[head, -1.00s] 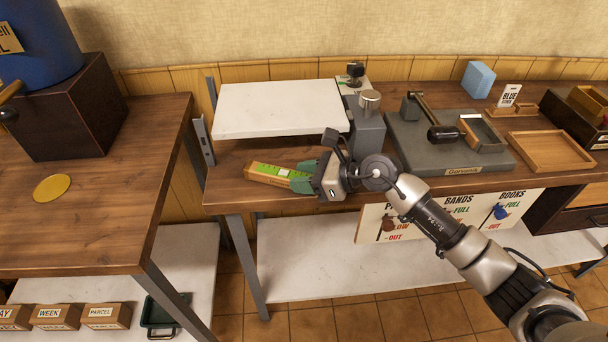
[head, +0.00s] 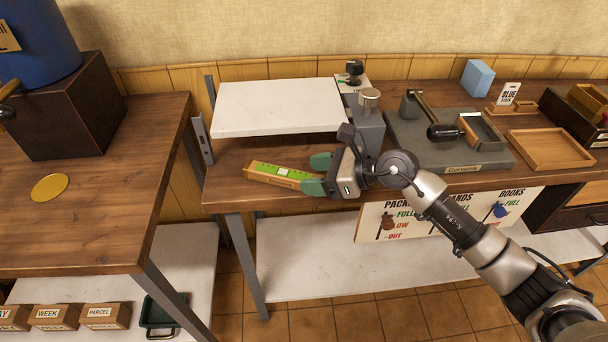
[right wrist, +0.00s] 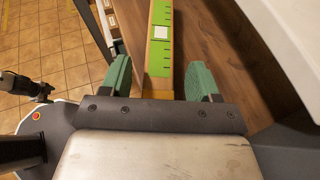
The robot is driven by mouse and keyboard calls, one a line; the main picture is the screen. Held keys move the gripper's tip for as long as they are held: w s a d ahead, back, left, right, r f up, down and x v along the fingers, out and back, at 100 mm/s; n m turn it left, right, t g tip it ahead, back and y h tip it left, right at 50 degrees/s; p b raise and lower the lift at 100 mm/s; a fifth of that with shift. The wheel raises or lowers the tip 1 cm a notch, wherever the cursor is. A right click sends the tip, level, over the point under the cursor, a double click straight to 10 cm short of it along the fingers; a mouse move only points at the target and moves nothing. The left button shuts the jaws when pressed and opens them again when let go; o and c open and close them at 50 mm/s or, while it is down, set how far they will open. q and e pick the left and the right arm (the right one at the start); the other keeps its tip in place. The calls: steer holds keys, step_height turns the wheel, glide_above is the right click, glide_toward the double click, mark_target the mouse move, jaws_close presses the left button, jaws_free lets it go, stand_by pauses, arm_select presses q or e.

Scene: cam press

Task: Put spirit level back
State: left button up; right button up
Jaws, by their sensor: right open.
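The spirit level (head: 283,175) is a yellow-orange bar with a green top and a pale window. It lies on the wooden bench below the white raised shelf, near the bench's front left. In the right wrist view the level (right wrist: 160,45) runs away from me between my fingers. My right gripper (head: 318,175) is open, its green fingers at the level's right end. In the right wrist view the gripper (right wrist: 160,80) has a finger on each side of the level with gaps. My left gripper is not in view.
A white shelf (head: 280,108) stands over the bench. Right of it are a grey block (head: 369,130), a grey press base (head: 450,150) and a wooden tray (head: 550,150). A gap separates the bench from the left table (head: 110,190), which holds a yellow disc (head: 50,188).

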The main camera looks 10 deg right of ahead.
steer(key=b+v, duration=0.1)
steer(key=v, duration=0.8)
stand_by(1.0)
